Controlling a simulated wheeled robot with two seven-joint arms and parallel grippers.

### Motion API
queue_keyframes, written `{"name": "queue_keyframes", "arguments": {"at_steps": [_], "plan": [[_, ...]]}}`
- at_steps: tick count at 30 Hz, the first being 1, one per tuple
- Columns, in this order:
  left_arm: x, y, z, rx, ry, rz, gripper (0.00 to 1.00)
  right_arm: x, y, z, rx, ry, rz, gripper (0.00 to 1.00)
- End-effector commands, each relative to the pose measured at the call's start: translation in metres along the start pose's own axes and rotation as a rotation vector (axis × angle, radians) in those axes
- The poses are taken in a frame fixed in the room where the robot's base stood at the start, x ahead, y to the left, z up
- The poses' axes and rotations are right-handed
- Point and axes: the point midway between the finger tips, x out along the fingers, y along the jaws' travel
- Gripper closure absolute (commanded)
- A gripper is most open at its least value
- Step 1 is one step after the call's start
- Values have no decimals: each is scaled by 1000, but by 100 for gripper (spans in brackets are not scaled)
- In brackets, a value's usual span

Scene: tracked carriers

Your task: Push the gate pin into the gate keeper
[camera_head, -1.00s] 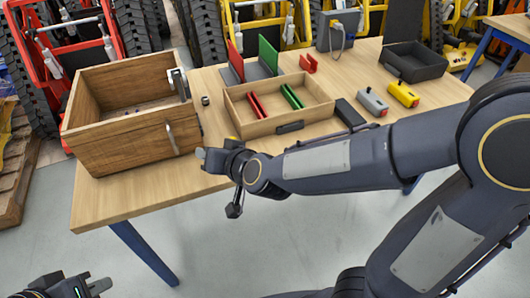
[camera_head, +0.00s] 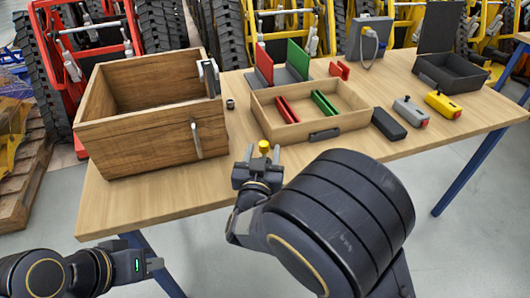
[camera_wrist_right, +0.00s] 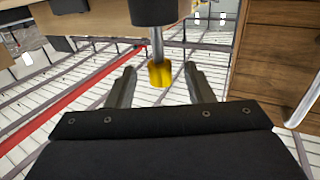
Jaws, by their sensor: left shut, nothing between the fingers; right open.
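The gate pin, seen as a yellow knob (camera_wrist_right: 159,74) on a thin metal rod, comes out of a dark block (camera_wrist_right: 153,11) in the right wrist view. I take this block for the gate keeper, but cannot tell surely. My left gripper (camera_head: 156,265) is shut and empty, low at the left, off the table.
A wooden crate (camera_head: 150,143) with a handle stands left on the table (camera_head: 130,207). A shallow wooden tray (camera_head: 318,127) with red and green plates lies behind the right gripper. Grey and yellow devices (camera_head: 441,104) lie to the right.

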Motion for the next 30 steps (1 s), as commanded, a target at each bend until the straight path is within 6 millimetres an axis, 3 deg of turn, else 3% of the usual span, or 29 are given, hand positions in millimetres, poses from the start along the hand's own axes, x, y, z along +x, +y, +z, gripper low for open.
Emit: {"name": "queue_keyframes", "arguments": {"at_steps": [5,13,24,30], "plan": [[1,-1,1,0,0,0,100,21,0,0,0,1,0,53],[1,-1,1,0,0,0,100,24,0,0,-1,-1,-1,53],[1,-1,1,0,0,0,100,23,0,0,0,-1,-1,100],[1,0,1,0,0,0,100,23,0,0,0,0,-1,100]]}}
